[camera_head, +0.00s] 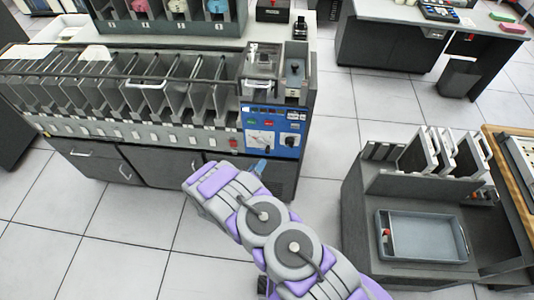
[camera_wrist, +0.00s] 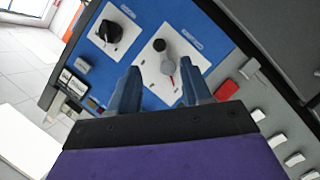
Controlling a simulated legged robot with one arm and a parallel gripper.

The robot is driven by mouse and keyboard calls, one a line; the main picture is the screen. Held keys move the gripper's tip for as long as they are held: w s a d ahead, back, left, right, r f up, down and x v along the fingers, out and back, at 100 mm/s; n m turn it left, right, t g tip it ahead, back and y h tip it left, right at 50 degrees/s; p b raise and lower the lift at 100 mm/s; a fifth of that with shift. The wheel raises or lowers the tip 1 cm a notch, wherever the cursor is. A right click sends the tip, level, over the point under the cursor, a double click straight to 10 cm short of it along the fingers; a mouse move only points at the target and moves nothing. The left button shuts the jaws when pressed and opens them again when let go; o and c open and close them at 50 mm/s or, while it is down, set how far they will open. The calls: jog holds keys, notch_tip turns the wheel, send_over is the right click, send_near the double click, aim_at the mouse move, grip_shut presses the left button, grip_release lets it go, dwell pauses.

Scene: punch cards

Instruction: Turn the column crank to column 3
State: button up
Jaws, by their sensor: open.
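The column crank (camera_wrist: 167,68) is on a white plate on the blue control panel (camera_wrist: 206,25). It has a grey hub, a black handle knob and a red pointer. In the head view the blue panel (camera_head: 271,112) is at the right end of the sorting machine, and the crank's white plate (camera_head: 260,137) is small. My gripper (camera_wrist: 160,68) is open and faces the panel. In the wrist view the crank appears between its two blue fingertips; contact cannot be told. In the head view my gripper (camera_head: 257,165) is just below the panel, partly hidden by my arm. The column markings are unreadable.
A black knob (camera_wrist: 112,32) on another white plate is beside the crank. A red switch (camera_wrist: 250,68) and white keys (camera_wrist: 277,140) line the machine front. The machine's card pockets (camera_head: 150,85) extend left. A grey cart with a tray (camera_head: 425,252) stands right; floor between is clear.

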aim_at(267, 153)
jog(key=b+x, duration=0.2)
jog(key=x, duration=0.7)
jog(key=shift+w+f, duration=0.15)
jog(key=shift+w+d, duration=0.25)
jog(key=shift+w, duration=0.4)
grip_shut()
